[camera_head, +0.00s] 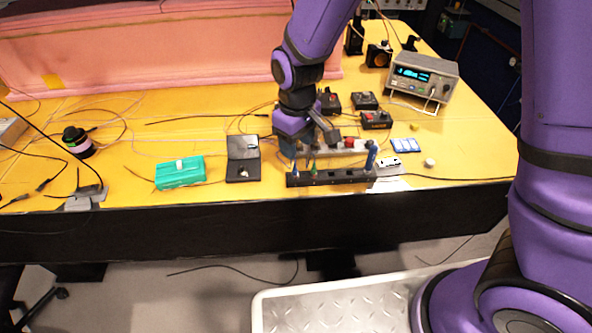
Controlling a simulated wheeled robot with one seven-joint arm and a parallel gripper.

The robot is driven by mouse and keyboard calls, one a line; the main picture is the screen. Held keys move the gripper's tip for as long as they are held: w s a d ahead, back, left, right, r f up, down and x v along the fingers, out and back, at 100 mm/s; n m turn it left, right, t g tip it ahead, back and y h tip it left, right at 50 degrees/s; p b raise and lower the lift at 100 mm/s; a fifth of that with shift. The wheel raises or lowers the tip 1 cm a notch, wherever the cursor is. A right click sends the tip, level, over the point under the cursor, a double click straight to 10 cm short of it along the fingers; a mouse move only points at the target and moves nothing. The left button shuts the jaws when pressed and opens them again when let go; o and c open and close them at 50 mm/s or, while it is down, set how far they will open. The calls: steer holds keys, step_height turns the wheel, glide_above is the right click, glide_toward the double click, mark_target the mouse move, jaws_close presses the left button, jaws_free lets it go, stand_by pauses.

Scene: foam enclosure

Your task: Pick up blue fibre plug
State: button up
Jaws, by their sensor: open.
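A black rack (335,178) lies along the table's front edge. A small blue plug (295,169) stands upright at its left end, with a small green plug (313,169) just to the right. A thicker blue upright piece (371,156) stands at the rack's right end; I cannot tell what it is. My gripper (308,142) is open and points down, above and behind the left part of the rack. Nothing is seen between its fingers, but the arm partly hides that spot. It looks apart from the blue plug.
A grey strip with a red piece (350,145) lies behind the rack. Black devices (376,120) and a bench instrument (423,78) stand behind right. Loose cables cross the yellow table (120,180).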

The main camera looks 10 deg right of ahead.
mark_target(295, 170)
steer(key=f, duration=0.8)
steer(key=shift+a+f, duration=0.25)
steer(key=shift+f, duration=0.15)
jaws_close()
